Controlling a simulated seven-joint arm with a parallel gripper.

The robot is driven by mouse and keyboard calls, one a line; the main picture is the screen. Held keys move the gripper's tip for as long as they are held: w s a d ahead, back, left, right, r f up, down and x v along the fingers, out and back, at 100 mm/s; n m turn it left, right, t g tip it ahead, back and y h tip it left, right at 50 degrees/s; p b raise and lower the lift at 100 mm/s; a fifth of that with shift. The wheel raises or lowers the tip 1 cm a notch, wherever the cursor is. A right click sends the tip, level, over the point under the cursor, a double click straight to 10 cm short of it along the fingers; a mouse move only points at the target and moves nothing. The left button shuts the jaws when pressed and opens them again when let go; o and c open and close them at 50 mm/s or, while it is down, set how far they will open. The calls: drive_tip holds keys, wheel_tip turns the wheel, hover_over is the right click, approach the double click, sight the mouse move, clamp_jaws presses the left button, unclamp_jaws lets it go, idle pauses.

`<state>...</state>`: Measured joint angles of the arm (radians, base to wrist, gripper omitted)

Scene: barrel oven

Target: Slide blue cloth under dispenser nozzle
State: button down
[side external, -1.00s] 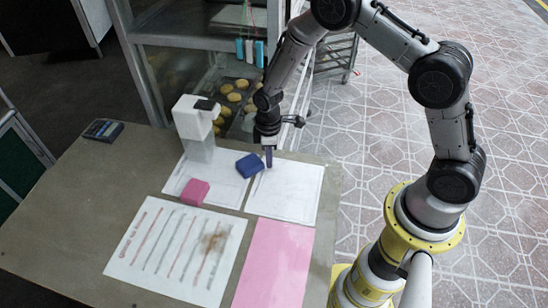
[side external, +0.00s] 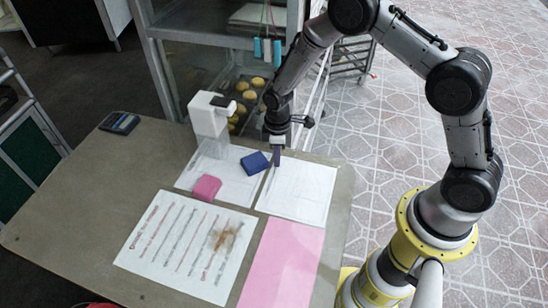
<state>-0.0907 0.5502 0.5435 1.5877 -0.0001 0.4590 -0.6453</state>
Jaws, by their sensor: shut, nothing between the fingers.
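The blue cloth (side external: 255,163) is a small folded block. It lies on the seam between two white sheets, near the far edge of the table. The white dispenser (side external: 209,120) stands to its left, with its head and dark nozzle (side external: 220,102) pointing right, toward the cloth's side. The cloth lies to the right of the nozzle, not directly below it. My gripper (side external: 277,160) points down just right of the cloth, fingers shut and empty. Whether the fingers touch the cloth is hard to tell.
A pink cloth (side external: 206,187) lies on the left white sheet (side external: 227,185). A striped, stained sheet (side external: 185,245) and a pink sheet (side external: 282,265) are nearer. A dark device (side external: 119,122) sits at the table's left. A glass case with buns (side external: 249,85) stands behind.

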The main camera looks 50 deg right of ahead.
drive_tip(key=shift+s+d+r, duration=0.2)
drive_tip(key=shift+s+d, duration=0.9)
drive_tip(key=shift+s, duration=0.1)
wheel_tip(320, 180, up, 18)
drive_tip(key=w+r+t, duration=0.1)
drive_tip(key=w+t, duration=0.1)
drive_tip(key=s+r+m+t, duration=0.1)
drive_tip(key=s+r, duration=0.2)
drive_tip(key=r, duration=0.3)
drive_tip(key=s+r+t, duration=0.2)
drive_tip(key=s+r, duration=0.1)
drive_tip(key=r, duration=0.2)
drive_tip(key=s+d+r+m+t, duration=0.1)
drive_tip(key=s+r, duration=0.2)
drive_tip(key=s, duration=0.2)
drive_tip(key=s+d+r+m, duration=0.1)
drive_tip(key=s+r+m, duration=0.1)
drive_tip(key=s, duration=0.3)
drive_tip(key=s+f+m, duration=0.3)
drive_tip(key=s+m, duration=0.1)
drive_tip(key=s, duration=0.6)
drive_tip(key=shift+a, duration=0.15)
